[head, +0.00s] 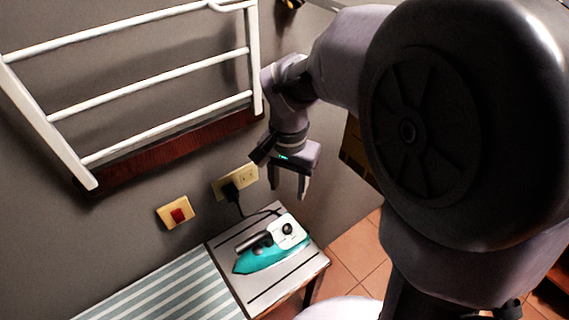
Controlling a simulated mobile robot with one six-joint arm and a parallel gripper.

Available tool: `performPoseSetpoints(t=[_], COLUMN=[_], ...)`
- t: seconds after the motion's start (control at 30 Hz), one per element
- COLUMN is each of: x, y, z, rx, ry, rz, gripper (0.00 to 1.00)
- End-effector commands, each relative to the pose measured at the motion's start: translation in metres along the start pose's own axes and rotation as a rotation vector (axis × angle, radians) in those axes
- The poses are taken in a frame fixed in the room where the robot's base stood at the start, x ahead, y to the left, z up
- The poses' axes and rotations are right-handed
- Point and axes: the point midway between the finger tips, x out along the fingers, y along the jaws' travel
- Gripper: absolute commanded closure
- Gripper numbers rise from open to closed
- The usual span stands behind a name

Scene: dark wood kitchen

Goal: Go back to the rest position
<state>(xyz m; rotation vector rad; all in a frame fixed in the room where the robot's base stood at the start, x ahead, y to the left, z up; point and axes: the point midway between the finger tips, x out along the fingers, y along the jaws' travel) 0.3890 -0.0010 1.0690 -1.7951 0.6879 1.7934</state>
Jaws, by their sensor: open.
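My gripper (288,192) hangs fingers down near the wall in the head view, at the end of my bent arm. Its fingers are apart, and I see nothing between them. It is just above and beyond the iron in the picture, and appears apart from it. The teal and white iron (262,257) lies on a light stand (252,290) with dark slots. My large dark arm joint fills the right side and hides much of what is behind it.
A white rack (150,76) is mounted on the wall at upper left. A plug (230,192) sits in the wall socket (248,176), with a dark cord. A red switch (179,214) is to the left. A striped ironing board (170,292) adjoins the stand. Tiled floor (358,258) shows at right.

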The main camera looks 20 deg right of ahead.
Motion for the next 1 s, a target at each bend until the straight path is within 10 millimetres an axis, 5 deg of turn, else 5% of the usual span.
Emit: performPoseSetpoints(t=[0.57,0.8,1.0], x=[-0.012,-0.073,-0.081], y=[0.001,0.037,0.058], z=[0.003,0.078,0.122], rx=[-0.007,-0.204,-0.332], ry=[0.008,0.194,0.333], rz=[-0.013,-0.273,-0.409], gripper=[0.53,0.53,0.53])
